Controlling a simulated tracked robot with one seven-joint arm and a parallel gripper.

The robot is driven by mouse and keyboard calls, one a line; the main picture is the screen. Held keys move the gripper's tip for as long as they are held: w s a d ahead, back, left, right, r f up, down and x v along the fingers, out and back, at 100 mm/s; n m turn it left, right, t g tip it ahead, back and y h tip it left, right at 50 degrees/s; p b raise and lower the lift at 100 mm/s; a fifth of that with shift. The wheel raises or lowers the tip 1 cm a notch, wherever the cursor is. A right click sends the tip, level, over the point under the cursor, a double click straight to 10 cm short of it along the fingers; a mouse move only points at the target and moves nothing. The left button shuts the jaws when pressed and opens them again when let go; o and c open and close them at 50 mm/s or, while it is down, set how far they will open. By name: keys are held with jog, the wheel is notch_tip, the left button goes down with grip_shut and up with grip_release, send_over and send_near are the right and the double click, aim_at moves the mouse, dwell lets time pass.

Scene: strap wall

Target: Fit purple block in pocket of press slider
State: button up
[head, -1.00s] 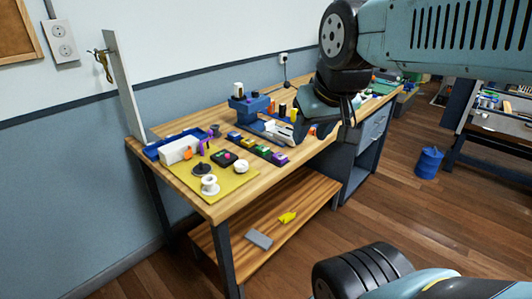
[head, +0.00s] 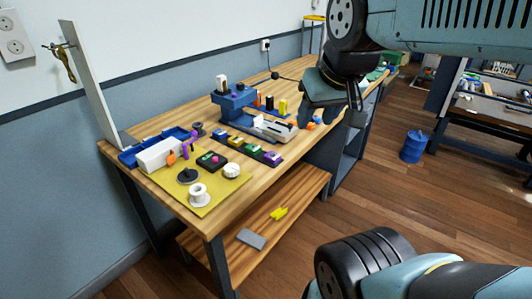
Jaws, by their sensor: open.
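The purple block (head: 272,155) sits at the right end of a row of coloured blocks in dark holders on the workbench. The blue press (head: 233,101) stands behind the row. Its pale grey slider (head: 272,128) extends to the right at the front. The slider's pocket is too small to make out. My gripper (head: 340,108) hangs from the arm at upper right, in front of the bench's far part. It is open and apart from the purple block and the press. Its fingers are dark and partly hidden by its own body.
A yellow mat (head: 207,205) with a white spool (head: 199,194) and other small parts lies at the bench's near end. A blue tray (head: 135,155) is behind it. An upright board (head: 88,80) stands at the left end. Open wooden floor lies right of the bench.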

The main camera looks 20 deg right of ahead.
jog(key=shift+o, duration=0.8)
jog(key=shift+w, duration=0.15)
jog(key=o, duration=0.4)
jog(key=w+n, duration=0.2)
jog(key=w+f+n, duration=0.1)
jog(key=w, duration=0.1)
jog(key=shift+d+n+g+h, duration=0.35)
jog(key=shift+n+g+h, duration=0.05)
jog(key=shift+o, duration=0.2)
jog(key=n+g+h, duration=0.2)
jog(key=n+h, duration=0.1)
jog(key=n, duration=1.8)
send_over(272, 155)
jog(key=s+a, duration=0.2)
jog(key=f, duration=2.3)
jog(key=shift+s+f, duration=0.1)
jog(key=shift+s, duration=0.1)
jog(key=shift+w+x, duration=0.15)
jog(key=shift+x, duration=1.1)
jog(key=shift+w+x, duration=0.2)
jog(key=shift+x, duration=1.1)
